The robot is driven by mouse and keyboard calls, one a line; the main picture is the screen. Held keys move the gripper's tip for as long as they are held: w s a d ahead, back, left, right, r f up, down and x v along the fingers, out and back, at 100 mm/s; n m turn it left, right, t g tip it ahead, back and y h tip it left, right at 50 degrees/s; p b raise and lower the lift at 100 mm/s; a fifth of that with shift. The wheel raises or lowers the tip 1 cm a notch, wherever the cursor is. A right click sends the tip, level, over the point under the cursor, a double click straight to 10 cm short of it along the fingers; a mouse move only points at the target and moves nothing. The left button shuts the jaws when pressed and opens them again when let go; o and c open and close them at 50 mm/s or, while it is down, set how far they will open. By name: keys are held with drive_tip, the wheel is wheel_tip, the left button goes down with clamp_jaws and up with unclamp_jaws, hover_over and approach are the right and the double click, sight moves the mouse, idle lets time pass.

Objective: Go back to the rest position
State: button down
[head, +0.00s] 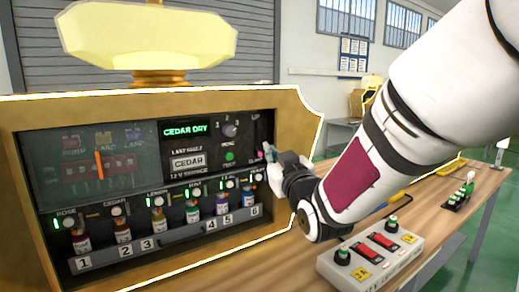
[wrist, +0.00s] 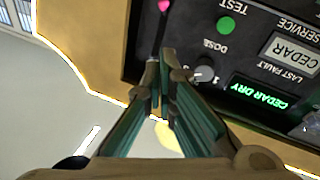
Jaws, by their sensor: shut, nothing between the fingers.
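My gripper (head: 275,156) is at the right side of the vending machine's dark front panel in the head view, with my white arm reaching in from the right. In the wrist view my gripper (wrist: 163,62) has its fingers together with nothing between them. The fingertips are close to the panel, near a pink knob or lever (wrist: 164,6); I cannot tell whether they touch it. The vending machine (head: 160,97) has a gold frame. Its green display (head: 184,130) reads CEDAR DRY, and a label (head: 188,162) below reads CEDAR.
Several small bottles (head: 158,220) stand in a numbered row low in the machine. A control box (head: 370,257) with red switches and green buttons sits on the wooden table (head: 290,270) below my arm. More switches (head: 465,190) stand farther right.

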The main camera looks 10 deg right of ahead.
drive_tip(key=s+d+f+m+g+h+b, duration=0.1)
drive_tip(key=s+f+g, duration=0.4)
drive_tip(key=s, duration=0.3)
drive_tip(key=s+f+m+g, duration=0.1)
drive_tip(key=s+f+g, duration=0.4)
drive_tip(key=s, duration=0.4)
drive_tip(key=s+f+m+g, duration=0.15)
drive_tip(key=s+g, duration=0.25)
drive_tip(key=s, duration=0.9)
drive_tip(key=s+f+g, duration=0.3)
drive_tip(key=s+g, duration=0.2)
drive_tip(key=s, duration=0.7)
wheel_tip(320, 180, up, 25)
drive_tip(key=t+p, duration=0.3)
drive_tip(key=p, duration=2)
drive_tip(key=shift+s+t, duration=0.25)
drive_tip(key=shift+t, duration=0.15)
